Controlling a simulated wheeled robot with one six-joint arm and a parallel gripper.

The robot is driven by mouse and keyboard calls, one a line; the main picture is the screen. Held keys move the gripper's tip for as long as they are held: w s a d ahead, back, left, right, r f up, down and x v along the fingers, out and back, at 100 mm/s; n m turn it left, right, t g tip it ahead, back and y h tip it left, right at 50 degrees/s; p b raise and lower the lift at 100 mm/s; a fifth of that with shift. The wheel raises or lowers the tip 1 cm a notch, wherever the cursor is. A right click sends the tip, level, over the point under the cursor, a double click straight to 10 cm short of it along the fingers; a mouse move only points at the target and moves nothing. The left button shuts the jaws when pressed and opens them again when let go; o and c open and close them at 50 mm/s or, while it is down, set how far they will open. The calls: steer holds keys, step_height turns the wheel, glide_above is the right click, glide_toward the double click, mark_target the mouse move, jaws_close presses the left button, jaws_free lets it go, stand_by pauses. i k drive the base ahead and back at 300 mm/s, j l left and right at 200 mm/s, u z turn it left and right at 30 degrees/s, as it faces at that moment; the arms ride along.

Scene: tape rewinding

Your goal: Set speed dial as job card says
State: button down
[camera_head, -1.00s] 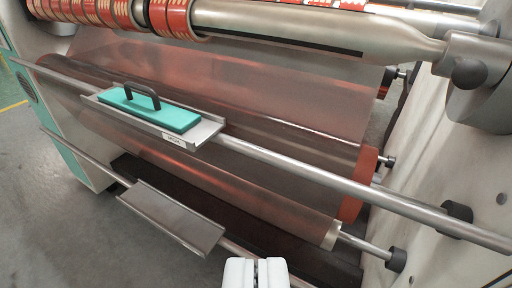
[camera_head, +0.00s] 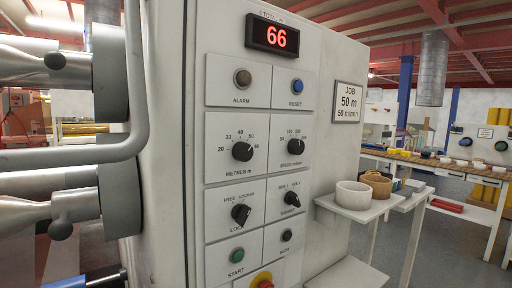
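The job card (camera_head: 347,102) on the panel's right side reads "JOB 50 m, 50 m/min". The speed dial (camera_head: 295,146) is a black knob at the right of the control panel's second row. Its label is small, but it seems to read "SPEED m/min". Its pointer seems turned to the right, but the exact mark is too small to read. The metres dial (camera_head: 242,151), a similar black knob, sits to its left with marks from 20 to 60. My gripper is out of view.
A red display (camera_head: 272,36) above reads 66. ALARM and RESET buttons, smaller LOCK and other selector knobs, and a START button (camera_head: 237,255) share the panel. Steel rollers and a bent bar (camera_head: 137,90) stand at left. A shelf with bowls (camera_head: 353,195) juts out at right.

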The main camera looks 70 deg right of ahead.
mark_target(295, 146)
steer(key=z, duration=1.8)
